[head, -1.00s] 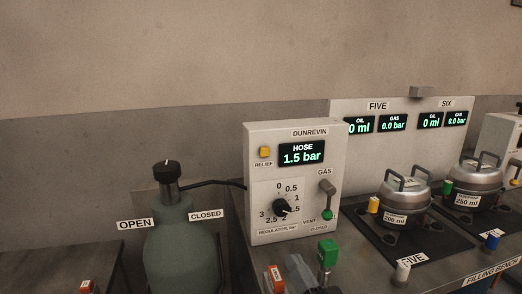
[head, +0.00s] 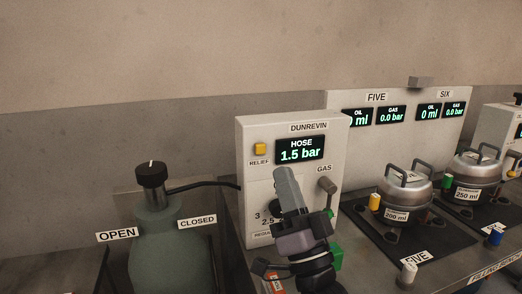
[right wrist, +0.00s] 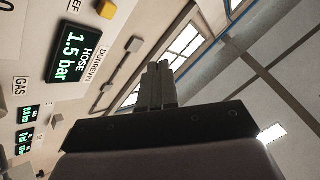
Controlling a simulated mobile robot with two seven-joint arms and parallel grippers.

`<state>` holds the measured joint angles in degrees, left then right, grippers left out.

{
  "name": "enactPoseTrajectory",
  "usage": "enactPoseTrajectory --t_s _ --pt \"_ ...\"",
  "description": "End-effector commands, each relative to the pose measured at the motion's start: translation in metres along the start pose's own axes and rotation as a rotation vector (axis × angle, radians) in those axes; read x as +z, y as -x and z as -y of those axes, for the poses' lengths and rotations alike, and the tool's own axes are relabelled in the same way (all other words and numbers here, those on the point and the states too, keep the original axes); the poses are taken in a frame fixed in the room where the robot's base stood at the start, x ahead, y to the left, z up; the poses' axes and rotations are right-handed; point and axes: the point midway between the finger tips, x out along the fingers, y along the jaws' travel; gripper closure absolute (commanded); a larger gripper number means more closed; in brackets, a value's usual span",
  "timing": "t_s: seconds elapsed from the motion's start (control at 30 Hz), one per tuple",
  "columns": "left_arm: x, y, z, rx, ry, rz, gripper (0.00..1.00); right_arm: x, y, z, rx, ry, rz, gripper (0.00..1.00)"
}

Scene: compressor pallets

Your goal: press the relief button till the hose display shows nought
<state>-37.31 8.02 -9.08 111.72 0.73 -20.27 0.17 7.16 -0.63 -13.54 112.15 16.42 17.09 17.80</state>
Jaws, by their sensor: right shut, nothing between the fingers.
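The yellow relief button (head: 260,149) is on the upper left of the white Dunrevin panel (head: 245,215), above the label RELIEF. The hose display (head: 300,149) beside it reads 1.5 bar; it also shows in the right wrist view (right wrist: 68,53). There the relief button (right wrist: 106,9) is at the top edge. My right gripper (head: 284,172) is shut and empty, in front of the panel just below the hose display, to the right of and lower than the button. It covers most of the regulator dial. In the right wrist view its shut fingers (right wrist: 155,85) point up. My left gripper is not in view.
A green gas bottle (head: 170,240) with a black knob stands left of the panel, joined to it by a dark hose. The gas lever (head: 327,187) is right of my gripper. Two metal compressors (head: 405,187) stand on the bench at right.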

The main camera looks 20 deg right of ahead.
Motion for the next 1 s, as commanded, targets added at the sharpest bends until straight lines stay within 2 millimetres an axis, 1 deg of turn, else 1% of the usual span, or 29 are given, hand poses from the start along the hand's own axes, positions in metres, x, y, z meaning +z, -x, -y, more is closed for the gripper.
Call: enactPoseTrajectory --t_s 0.17,0.4,0.6,0.8,1.0 --pt "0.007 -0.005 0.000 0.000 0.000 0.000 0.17 0.010 -0.012 -0.010 0.000 0.000 -0.002 1.00" --pt "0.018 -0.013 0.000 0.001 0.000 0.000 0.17 0.029 -0.036 -0.028 0.000 0.000 0.000 1.00" --pt "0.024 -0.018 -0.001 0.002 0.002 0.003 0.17 0.039 -0.051 -0.039 0.000 0.000 0.000 1.00" --pt "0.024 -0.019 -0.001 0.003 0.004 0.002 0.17 0.043 -0.058 -0.043 0.001 0.000 0.000 1.00" --pt "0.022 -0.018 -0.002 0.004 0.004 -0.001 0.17 0.043 -0.059 -0.043 0.001 0.000 0.000 1.00"
